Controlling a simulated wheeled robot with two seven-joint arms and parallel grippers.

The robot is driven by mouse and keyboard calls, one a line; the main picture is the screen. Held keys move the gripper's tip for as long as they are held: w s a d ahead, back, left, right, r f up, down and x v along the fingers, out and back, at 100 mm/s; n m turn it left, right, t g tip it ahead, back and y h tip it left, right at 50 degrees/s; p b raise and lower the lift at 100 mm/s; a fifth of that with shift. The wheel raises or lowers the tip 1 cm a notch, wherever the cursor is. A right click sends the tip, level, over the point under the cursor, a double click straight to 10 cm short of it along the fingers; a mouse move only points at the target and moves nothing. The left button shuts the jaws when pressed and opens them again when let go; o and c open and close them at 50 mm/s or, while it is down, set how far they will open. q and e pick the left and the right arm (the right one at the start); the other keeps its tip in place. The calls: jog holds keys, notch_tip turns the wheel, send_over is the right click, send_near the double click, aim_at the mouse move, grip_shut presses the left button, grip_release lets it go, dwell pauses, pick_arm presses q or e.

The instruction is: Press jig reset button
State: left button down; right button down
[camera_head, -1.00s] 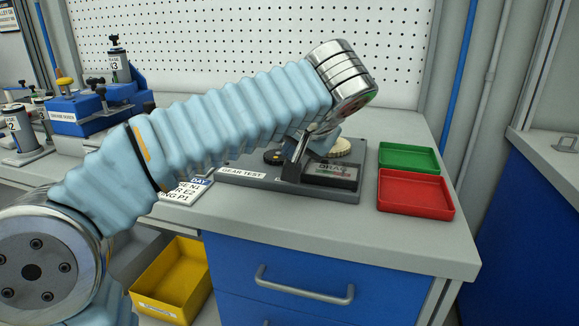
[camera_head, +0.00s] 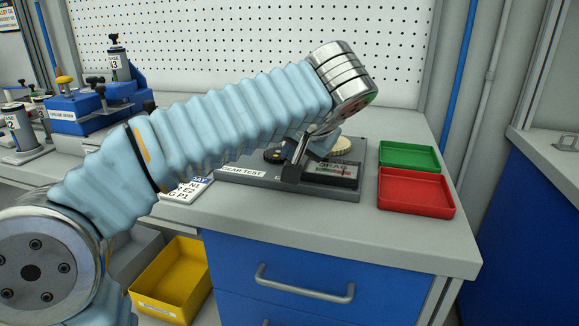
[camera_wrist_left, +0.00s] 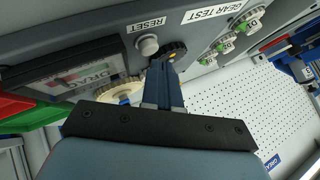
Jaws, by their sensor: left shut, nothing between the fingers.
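The gear test jig (camera_head: 255,184) is a dark grey plate on the bench, partly behind my left arm. In the left wrist view, its round grey reset button (camera_wrist_left: 148,45) sits beside the RESET label (camera_wrist_left: 147,25). My left gripper (camera_head: 292,172) is shut and empty, low over the jig's front. In the wrist view, its fingertips (camera_wrist_left: 161,62) are close beside the button and overlap a black gear (camera_wrist_left: 175,50); I cannot tell whether they touch either. The button cannot be made out in the head view. The DRAG display (camera_head: 332,173) is right of the fingers.
A green tray (camera_head: 409,155) and a red tray (camera_head: 415,192) stand right of the jig. A cream gear (camera_head: 341,146) is on the jig behind the display. A blue fixture (camera_head: 95,108) stands at the back left.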

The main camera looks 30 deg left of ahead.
pick_arm(q)
jog(key=shift+f+b, duration=0.45)
jog(key=shift+f, duration=0.25)
dwell(0.6)
jog(key=shift+r, duration=0.1)
jog(key=shift+r+p, duration=0.9)
jog(key=shift+r, duration=0.1)
notch_tip(320, 180, up, 2)
jog(key=shift+r+p, duration=0.15)
jog(key=shift+p, duration=1)
jog(key=shift+r+p, duration=0.75)
jog(key=shift+r, duration=0.5)
jog(key=shift+f, duration=0.1)
